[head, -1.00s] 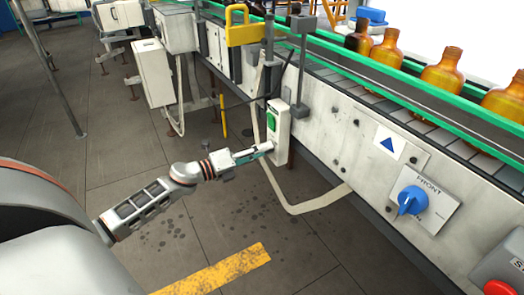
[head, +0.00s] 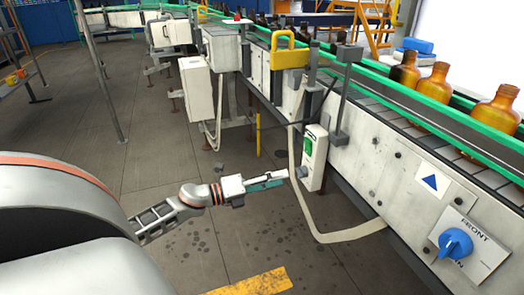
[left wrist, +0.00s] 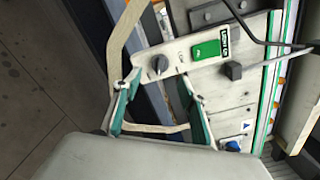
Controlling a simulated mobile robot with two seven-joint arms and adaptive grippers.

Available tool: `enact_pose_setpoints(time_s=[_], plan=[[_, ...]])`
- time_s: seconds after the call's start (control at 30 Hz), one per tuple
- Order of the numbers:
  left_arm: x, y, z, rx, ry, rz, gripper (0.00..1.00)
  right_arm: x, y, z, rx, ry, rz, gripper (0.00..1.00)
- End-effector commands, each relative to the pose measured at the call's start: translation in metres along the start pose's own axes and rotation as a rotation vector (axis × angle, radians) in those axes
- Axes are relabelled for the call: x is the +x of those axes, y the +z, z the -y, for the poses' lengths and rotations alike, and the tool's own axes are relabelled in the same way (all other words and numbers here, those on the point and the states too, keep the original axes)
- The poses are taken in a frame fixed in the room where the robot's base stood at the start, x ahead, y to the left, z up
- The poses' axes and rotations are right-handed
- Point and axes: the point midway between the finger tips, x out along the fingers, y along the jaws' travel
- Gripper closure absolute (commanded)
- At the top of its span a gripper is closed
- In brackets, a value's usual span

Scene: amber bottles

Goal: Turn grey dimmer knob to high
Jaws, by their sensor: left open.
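The grey dimmer knob (left wrist: 160,63) is a dark round knob with a pointer, on the lower end of a narrow white control box (left wrist: 180,54). The box also shows in the head view (head: 318,158), on the side of the conveyor. In the head view the knob is hard to make out behind the fingertips. My left gripper (head: 290,177) reaches in from the left, close to the lower part of the box. In the left wrist view my left gripper (left wrist: 160,80) is open, its fingers apart on both sides below the knob, with nothing between them. Contact cannot be told.
A green panel (left wrist: 206,50) sits beside the knob on the same box. A pale hose (head: 345,234) loops under the box. A blue knob (head: 456,243) is on the conveyor side at right. Amber bottles (head: 435,82) stand on the conveyor.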

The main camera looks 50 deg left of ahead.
Motion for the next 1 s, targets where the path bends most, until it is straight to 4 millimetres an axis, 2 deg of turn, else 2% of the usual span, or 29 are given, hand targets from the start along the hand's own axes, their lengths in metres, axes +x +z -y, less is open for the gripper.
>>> enact_pose_setpoints(time_s=[0.1, 0.33, 0.5, 1.0], plan=[[-0.022, -0.001, -0.001, -0.001, 0.003, -0.001, 0.58, 0.0, 0.0, 0.0, 0.0, 0.0, 0.0, 0.6], [-0.047, -0.001, 0.0, -0.001, 0.0, 0.0, 0.58, 0.0, 0.0, 0.0, 0.001, 0.0, 0.001, 0.6], [-0.053, 0.0, 0.0, 0.001, 0.0, 0.0, 0.58, 0.0, 0.0, 0.0, 0.001, 0.0, 0.001, 0.6], [-0.053, 0.0, 0.0, 0.001, 0.0, 0.0, 0.58, 0.0, 0.001, 0.0, 0.001, 0.0, 0.002, 0.6]])
